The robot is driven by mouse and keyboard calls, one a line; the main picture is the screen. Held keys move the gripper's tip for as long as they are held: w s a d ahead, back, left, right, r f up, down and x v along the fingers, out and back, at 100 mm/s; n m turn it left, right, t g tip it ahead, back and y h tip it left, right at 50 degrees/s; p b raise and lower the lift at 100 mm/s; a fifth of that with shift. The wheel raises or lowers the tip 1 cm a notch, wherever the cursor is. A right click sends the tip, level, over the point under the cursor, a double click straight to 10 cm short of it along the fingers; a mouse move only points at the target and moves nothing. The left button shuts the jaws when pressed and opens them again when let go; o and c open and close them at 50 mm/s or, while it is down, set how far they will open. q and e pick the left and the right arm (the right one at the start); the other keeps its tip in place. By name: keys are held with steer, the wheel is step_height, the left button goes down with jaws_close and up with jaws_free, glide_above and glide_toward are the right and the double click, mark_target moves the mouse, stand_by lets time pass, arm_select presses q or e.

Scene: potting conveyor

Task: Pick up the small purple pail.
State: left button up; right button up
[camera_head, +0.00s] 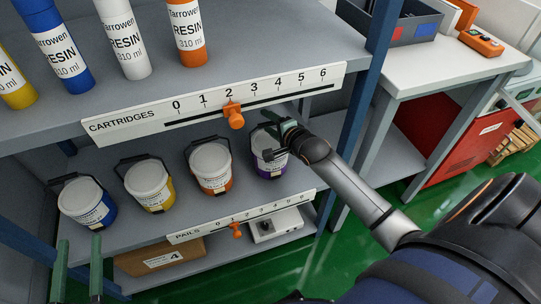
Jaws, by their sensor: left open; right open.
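The small purple pail (269,166) stands upright at the right end of a row of pails on the lower shelf. It has a white upper part and label and a purple base. My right gripper (275,141) is at the pail's upper right side and overlaps its rim in the view. It is open; I cannot tell whether it touches the pail. The gripper hides part of the pail's top and handle. My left gripper (78,250) shows only as two green fingers at the lower left, apart and empty, far from the purple pail.
Blue (88,203), yellow (149,184) and orange (211,166) pails stand to the left on the lower shelf (180,220). A blue post (352,120) stands close to my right arm.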

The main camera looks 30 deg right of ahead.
steer(key=shift+b+x, duration=0.3)
steer(key=shift+x, duration=0.85)
arm_select(q)
steer(key=r, duration=0.1)
steer(key=r+t+h, duration=0.1)
steer(key=r, duration=0.1)
steer(key=r+m+t, duration=0.1)
steer(key=r, duration=0.1)
steer(key=shift+s+d+r+h, duration=0.15)
steer(key=shift+s+d+h, duration=0.05)
steer(key=shift+s+h, duration=0.2)
arm_select(e)
jaws_close()
steer(key=shift+r, duration=0.2)
